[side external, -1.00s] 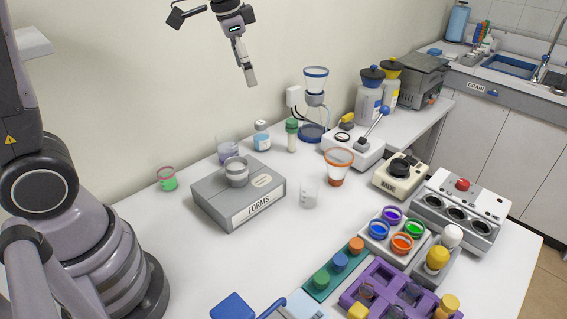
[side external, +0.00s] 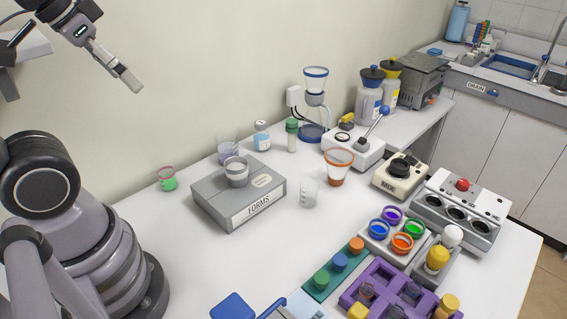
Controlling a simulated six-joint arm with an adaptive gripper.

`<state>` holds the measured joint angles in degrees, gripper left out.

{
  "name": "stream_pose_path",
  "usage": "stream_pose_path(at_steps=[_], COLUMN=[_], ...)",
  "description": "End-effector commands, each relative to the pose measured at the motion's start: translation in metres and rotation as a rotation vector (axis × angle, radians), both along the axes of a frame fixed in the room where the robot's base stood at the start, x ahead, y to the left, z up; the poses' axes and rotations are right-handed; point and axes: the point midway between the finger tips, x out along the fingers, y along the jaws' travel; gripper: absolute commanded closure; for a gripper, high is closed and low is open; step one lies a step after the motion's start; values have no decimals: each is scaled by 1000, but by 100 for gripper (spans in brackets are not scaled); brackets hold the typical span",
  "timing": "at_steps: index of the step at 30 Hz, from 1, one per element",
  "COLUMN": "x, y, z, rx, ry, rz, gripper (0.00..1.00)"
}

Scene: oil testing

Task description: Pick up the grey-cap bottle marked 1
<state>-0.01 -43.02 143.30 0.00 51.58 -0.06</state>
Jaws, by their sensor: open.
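A small bottle (side external: 262,137) with a pale blue label and a greyish cap stands upright at the back of the white table, near the wall. I cannot read a number on it, so I cannot tell for sure that it is the bottle marked 1. My gripper (side external: 131,84) is at the upper left, high above the table and well to the left of this bottle. It is open, with nothing between its fingers, and touches nothing.
A green-capped tube (side external: 291,137) and a beaker (side external: 228,149) flank the bottle closely. The grey FORMS box (side external: 238,199) stands in front. Two large bottles, blue-capped (side external: 369,98) and yellow-capped (side external: 391,88), stand farther right.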

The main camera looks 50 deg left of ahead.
Motion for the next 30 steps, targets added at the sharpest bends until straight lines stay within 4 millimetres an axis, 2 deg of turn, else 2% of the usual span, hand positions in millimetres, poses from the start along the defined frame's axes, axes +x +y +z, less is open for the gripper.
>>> stream_pose_path(at_steps=[23, 26, 29, 30], x=[1, 13, 47, 66], y=[0, 0, 2, 4], z=[0, 0, -3, -5], rx=[0, -4, -15, -20], ry=[-1, -10, -42, -63], rz=[-1, 7, 27, 39], gripper=[26, 26, 26, 26])
